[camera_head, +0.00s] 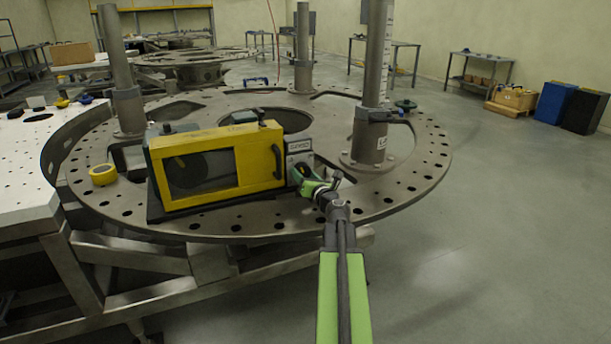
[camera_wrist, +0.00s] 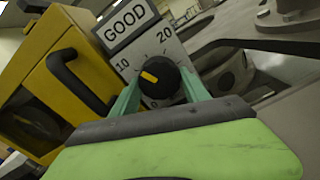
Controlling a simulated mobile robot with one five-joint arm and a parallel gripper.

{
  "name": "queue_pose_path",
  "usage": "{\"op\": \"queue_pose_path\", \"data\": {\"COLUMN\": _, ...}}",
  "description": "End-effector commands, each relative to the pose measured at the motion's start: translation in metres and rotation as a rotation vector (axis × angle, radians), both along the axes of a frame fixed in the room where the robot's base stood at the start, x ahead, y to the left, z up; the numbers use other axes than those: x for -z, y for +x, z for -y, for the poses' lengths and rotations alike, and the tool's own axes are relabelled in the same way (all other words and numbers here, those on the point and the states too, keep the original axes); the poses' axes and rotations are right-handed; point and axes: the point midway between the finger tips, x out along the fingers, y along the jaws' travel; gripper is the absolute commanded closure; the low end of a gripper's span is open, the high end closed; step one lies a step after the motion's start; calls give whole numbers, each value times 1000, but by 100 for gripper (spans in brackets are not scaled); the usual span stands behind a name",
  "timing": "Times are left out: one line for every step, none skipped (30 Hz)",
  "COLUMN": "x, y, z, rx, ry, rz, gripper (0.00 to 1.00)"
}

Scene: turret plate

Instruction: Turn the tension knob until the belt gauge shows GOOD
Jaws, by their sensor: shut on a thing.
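The belt gauge (camera_wrist: 125,22) is a white plate that reads GOOD in the wrist view. Below it is a dial with marks including 10 and 20. The black tension knob (camera_wrist: 160,78) has an orange pointer mark, which points to the upper left, toward the 10 side. My gripper (camera_wrist: 160,92) has its green fingers on both sides of the knob and is shut on it. In the head view my gripper (camera_head: 312,186) is at the right end of the yellow-framed box (camera_head: 215,162), in front of the gauge panel (camera_head: 299,147). The knob is hidden there.
The box stands on a round grey turret plate (camera_head: 410,185) with holes. Upright posts (camera_head: 372,90) rise from the plate, one close to the right of the gauge. Open floor (camera_head: 500,220) is at right.

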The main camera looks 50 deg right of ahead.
Motion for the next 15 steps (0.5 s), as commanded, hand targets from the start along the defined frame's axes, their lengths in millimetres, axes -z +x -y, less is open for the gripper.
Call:
{"op": "queue_pose_path", "data": {"x": 1, "y": -1, "z": 0, "rx": 2, "ry": 35, "rz": 13, "gripper": 87}}
{"op": "queue_pose_path", "data": {"x": 1, "y": -1, "z": 0, "rx": 2, "ry": 58, "rz": 23, "gripper": 87}}
{"op": "queue_pose_path", "data": {"x": 1, "y": -2, "z": 0, "rx": 2, "ry": 89, "rz": 35, "gripper": 87}}
{"op": "queue_pose_path", "data": {"x": 0, "y": -2, "z": 0, "rx": 2, "ry": 111, "rz": 44, "gripper": 87}}
{"op": "queue_pose_path", "data": {"x": 0, "y": -2, "z": 0, "rx": 2, "ry": 133, "rz": 53, "gripper": 87}}
{"op": "queue_pose_path", "data": {"x": 0, "y": -2, "z": 0, "rx": 3, "ry": 161, "rz": 64, "gripper": 87}}
{"op": "queue_pose_path", "data": {"x": 0, "y": -2, "z": 0, "rx": 3, "ry": 182, "rz": 72, "gripper": 87}}
{"op": "queue_pose_path", "data": {"x": 0, "y": -2, "z": 0, "rx": 3, "ry": 202, "rz": 80, "gripper": 87}}
{"op": "queue_pose_path", "data": {"x": 0, "y": -2, "z": 0, "rx": 3, "ry": 226, "rz": 90, "gripper": 87}}
{"op": "queue_pose_path", "data": {"x": 0, "y": -2, "z": 0, "rx": 3, "ry": 243, "rz": 97, "gripper": 87}}
{"op": "queue_pose_path", "data": {"x": 0, "y": -2, "z": 0, "rx": 3, "ry": 260, "rz": 104, "gripper": 87}}
{"op": "queue_pose_path", "data": {"x": 0, "y": -2, "z": 0, "rx": 3, "ry": 280, "rz": 112, "gripper": 87}}
{"op": "queue_pose_path", "data": {"x": 0, "y": -2, "z": 0, "rx": 3, "ry": 295, "rz": 118, "gripper": 87}}
{"op": "queue_pose_path", "data": {"x": 0, "y": -2, "z": 0, "rx": 3, "ry": 308, "rz": 123, "gripper": 87}}
{"op": "queue_pose_path", "data": {"x": 0, "y": -2, "z": 0, "rx": 3, "ry": 325, "rz": 130, "gripper": 87}}
